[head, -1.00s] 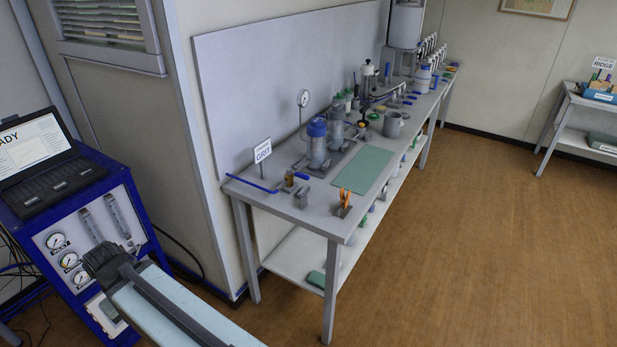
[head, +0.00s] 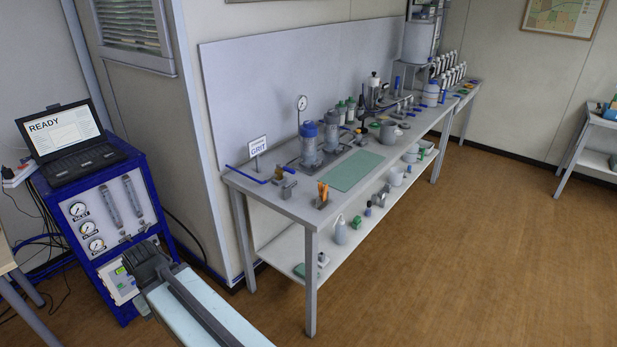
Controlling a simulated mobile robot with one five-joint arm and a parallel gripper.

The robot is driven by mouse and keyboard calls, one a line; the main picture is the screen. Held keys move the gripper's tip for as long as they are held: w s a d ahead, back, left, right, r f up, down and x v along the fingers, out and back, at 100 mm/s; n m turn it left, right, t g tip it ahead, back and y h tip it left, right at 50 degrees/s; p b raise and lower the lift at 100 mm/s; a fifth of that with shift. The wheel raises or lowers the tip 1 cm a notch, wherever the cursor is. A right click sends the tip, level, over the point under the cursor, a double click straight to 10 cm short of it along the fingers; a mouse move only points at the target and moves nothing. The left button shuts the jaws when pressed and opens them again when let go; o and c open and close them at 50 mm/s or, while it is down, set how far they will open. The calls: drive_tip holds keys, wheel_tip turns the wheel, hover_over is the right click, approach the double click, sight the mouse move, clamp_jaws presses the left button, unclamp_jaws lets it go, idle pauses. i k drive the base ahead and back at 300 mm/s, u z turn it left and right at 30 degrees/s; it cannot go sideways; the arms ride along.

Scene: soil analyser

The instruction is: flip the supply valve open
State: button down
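A small brass valve (head: 279,173) with a short blue lever (head: 289,169) stands at the near left end of the long grey bench, in front of the GRIT sign (head: 258,150). A blue tube (head: 246,175) runs from the bench's left edge towards it. The valve is small here, and I cannot tell whether its lever is open or closed. No label shows that names it the supply valve. My arm crosses the bottom left, well short of the bench.
A blue cabinet (head: 152,212) with gauges carries a laptop (head: 62,143) reading READY, on the left. Two blue-capped cylinders, a green mat (head: 356,171) and an orange-handled tool (head: 322,193) share the bench (head: 300,208). The brown floor right of the bench is clear.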

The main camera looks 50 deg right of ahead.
sight(279, 167)
drive_tip(key=u, duration=0.15)
drive_tip(key=i, duration=0.85)
drive_tip(key=z, duration=0.1)
